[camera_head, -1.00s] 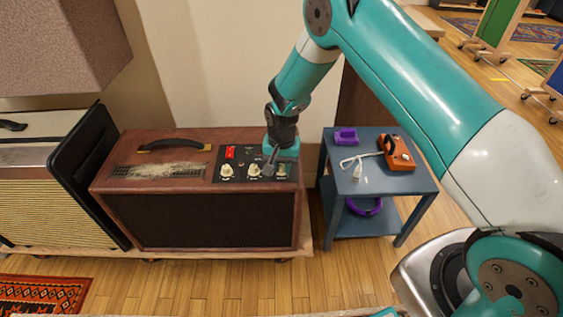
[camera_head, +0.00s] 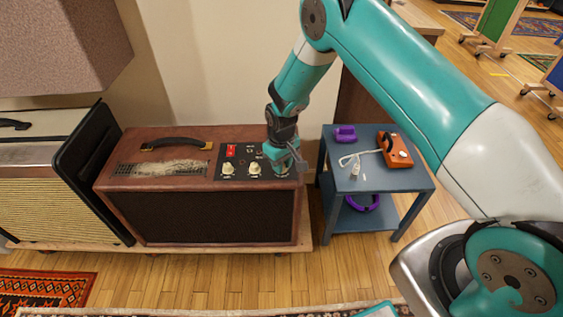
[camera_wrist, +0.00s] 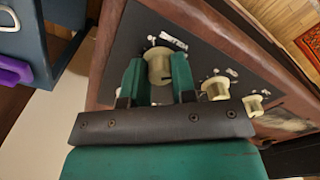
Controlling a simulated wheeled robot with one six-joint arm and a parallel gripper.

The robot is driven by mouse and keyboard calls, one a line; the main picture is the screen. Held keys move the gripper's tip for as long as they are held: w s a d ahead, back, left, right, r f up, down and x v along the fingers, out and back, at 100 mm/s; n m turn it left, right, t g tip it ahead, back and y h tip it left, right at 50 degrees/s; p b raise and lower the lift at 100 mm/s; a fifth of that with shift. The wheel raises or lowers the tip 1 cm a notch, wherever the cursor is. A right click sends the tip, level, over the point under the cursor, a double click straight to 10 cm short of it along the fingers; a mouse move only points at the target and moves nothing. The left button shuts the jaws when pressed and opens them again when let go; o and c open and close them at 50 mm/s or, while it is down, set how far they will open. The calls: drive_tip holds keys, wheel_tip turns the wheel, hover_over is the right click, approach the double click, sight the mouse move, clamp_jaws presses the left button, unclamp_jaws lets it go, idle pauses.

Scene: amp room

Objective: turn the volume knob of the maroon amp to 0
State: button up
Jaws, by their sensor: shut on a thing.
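The maroon amp (camera_head: 200,191) stands on a low wooden platform, with a black control panel (camera_head: 238,153) at its top right. Two cream knobs show there, the left knob (camera_head: 229,168) and the middle knob (camera_head: 254,168). My gripper (camera_head: 281,163) is at the panel's right end and hides the third knob in the head view. In the wrist view my gripper (camera_wrist: 159,75) has its green fingers on both sides of a cream knob (camera_wrist: 158,65). The other two knobs (camera_wrist: 215,88) lie in a row beside it. The knob labels are too small to read.
A blue side table (camera_head: 372,185) stands close to the right of the amp, holding an orange device (camera_head: 396,150) and a purple item (camera_head: 345,134). A cream amp (camera_head: 60,205) with a black side stands to the left. A wall is behind.

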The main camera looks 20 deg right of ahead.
drive_tip(key=shift+w+n, duration=0.1)
drive_tip(key=shift+n, duration=0.5)
drive_tip(key=shift+a, duration=0.1)
drive_tip(key=o, duration=0.9)
drive_tip(key=shift+o, duration=0.2)
wheel_tip(320, 180, up, 18)
drive_tip(key=p, duration=0.2)
drive_tip(key=shift+f, duration=0.25)
drive_tip(key=shift+r, duration=0.1)
